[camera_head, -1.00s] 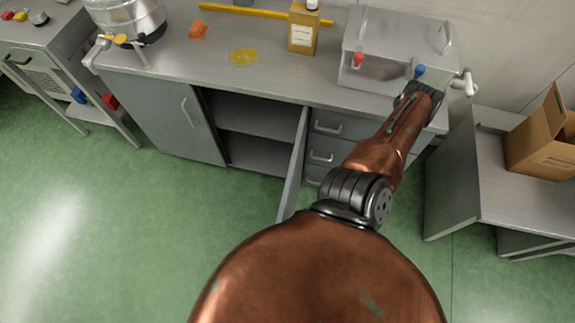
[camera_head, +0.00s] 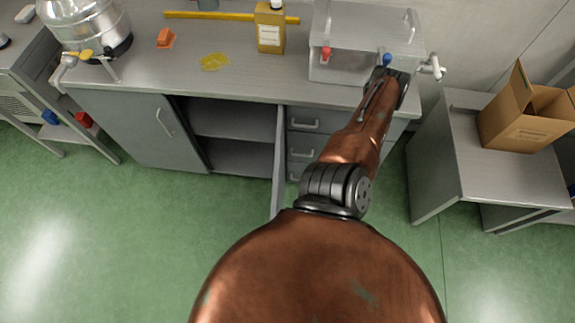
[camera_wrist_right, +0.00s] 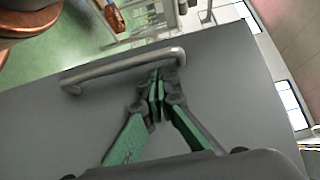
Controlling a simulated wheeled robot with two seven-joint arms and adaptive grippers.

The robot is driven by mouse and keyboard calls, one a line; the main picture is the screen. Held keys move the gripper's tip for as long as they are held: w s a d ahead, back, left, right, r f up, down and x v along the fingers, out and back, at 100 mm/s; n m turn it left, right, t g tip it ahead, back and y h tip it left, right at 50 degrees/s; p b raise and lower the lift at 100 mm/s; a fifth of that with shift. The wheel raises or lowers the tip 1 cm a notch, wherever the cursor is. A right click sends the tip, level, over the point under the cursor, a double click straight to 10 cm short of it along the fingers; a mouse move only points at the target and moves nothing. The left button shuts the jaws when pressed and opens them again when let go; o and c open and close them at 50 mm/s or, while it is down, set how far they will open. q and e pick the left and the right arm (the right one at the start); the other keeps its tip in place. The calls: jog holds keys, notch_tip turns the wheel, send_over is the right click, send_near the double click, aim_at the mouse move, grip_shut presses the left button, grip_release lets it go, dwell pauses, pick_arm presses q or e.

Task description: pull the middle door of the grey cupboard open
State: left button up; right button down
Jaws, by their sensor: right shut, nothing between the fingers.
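The middle door (camera_head: 278,165) of the grey cupboard (camera_head: 140,125) stands wide open and is seen nearly edge-on in the head view. The shelf space (camera_head: 230,130) behind it is exposed and empty. In the right wrist view, a grey panel (camera_wrist_right: 50,130), apparently this door's outer face, fills much of the picture. Its bar handle (camera_wrist_right: 115,70) runs across near the top. My right gripper (camera_wrist_right: 158,85) is shut and empty, with its fingertips close to the handle's right end; contact is unclear. In the head view my copper arm hides the fingers. My left gripper is not in view.
A closed left door (camera_head: 165,125) and a stack of drawers (camera_head: 302,125) flank the opening. A side table (camera_head: 480,165) carries a carton (camera_head: 520,125). Green floor is free in front.

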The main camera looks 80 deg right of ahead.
jog(key=s+d, duration=0.3)
jog(key=d, duration=0.5)
jog(key=shift+d, duration=0.3)
jog(key=shift+r, duration=0.15)
